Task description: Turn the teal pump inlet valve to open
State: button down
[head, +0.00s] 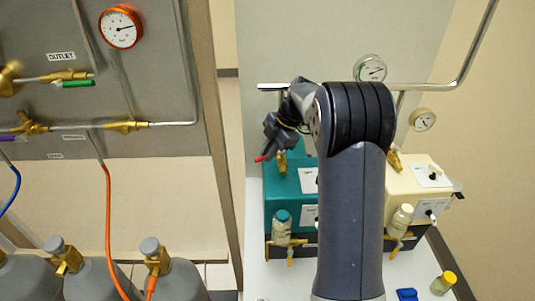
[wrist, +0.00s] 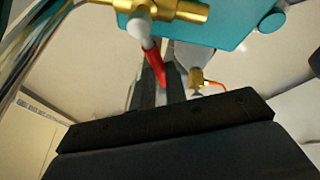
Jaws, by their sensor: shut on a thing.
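The teal pump (head: 281,190) stands on the white bench, partly hidden behind my arm; its casing also shows in the wrist view (wrist: 240,22). Its brass inlet valve (head: 282,162) rises from the pump top. In the wrist view the brass valve body (wrist: 182,10) is at the top, with a red lever (wrist: 159,62) reaching from it towards me. My gripper (wrist: 160,82) is shut on the red lever, one dark finger on each side. In the head view the lever's red tip (head: 261,158) points left, away from the valve, beside my gripper (head: 268,148).
A cream pump (head: 432,180) stands right of my arm. A metal pipe (head: 435,85) and a gauge (head: 370,68) are behind. On the left are a grey panel (head: 150,90), an orange hose (head: 108,220) and grey cylinders (head: 185,280). A yellow-capped jar (head: 441,286) is at front right.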

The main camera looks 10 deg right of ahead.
jog(key=shift+s+n, duration=0.15)
jog(key=shift+n, duration=0.25)
jog(key=c, duration=1.4)
grip_release()
jog(key=shift+c, duration=0.2)
jog(key=w+v, duration=0.1)
jog(key=v, duration=1)
jog(key=shift+s+b, duration=0.3)
jog(key=shift+b, duration=0.15)
